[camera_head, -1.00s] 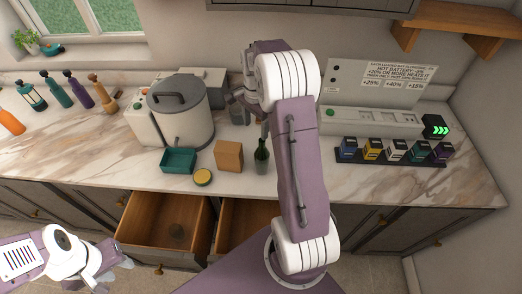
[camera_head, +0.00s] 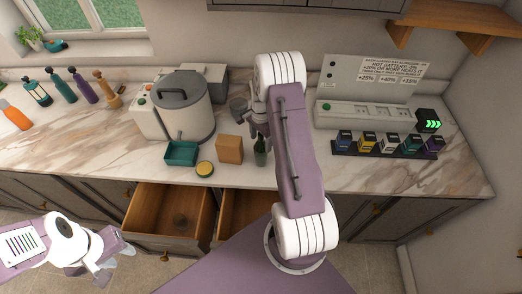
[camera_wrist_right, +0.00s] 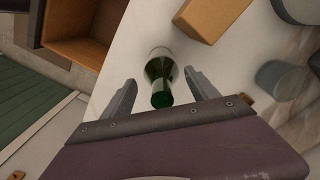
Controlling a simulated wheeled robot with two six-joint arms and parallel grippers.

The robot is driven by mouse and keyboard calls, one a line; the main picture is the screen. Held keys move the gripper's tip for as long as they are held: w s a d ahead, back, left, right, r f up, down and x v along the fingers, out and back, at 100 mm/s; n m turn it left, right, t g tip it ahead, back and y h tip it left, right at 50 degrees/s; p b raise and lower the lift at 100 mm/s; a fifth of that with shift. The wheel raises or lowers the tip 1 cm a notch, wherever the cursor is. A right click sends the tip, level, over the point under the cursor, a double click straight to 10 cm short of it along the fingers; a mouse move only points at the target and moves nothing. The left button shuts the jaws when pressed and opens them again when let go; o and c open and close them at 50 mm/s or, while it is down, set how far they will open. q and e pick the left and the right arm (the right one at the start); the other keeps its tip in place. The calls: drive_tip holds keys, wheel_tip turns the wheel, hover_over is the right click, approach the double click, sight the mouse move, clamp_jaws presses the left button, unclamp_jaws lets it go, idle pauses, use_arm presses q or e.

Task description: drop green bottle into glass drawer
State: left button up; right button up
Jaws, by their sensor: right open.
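The green bottle (camera_head: 260,152) stands upright on the marble counter, partly hidden by my right arm. In the right wrist view the green bottle (camera_wrist_right: 161,78) lies between the spread fingers of my right gripper (camera_wrist_right: 160,92), with its neck toward the palm. The right gripper (camera_head: 258,130) is open and does not hold the bottle. Two drawers are pulled out below the counter: a left drawer (camera_head: 150,205) with a small round thing in it, and a right drawer (camera_head: 232,212), partly hidden by my body. I cannot tell which is the glass drawer. My left gripper (camera_head: 115,255) is low at the left.
A rack of small coloured boxes (camera_head: 388,146) lies at the right.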

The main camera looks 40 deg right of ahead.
drive_tip(key=shift+w+f, duration=0.15)
drive_tip(key=shift+c, duration=0.7)
drive_tip(key=shift+d, duration=0.1)
clamp_jaws()
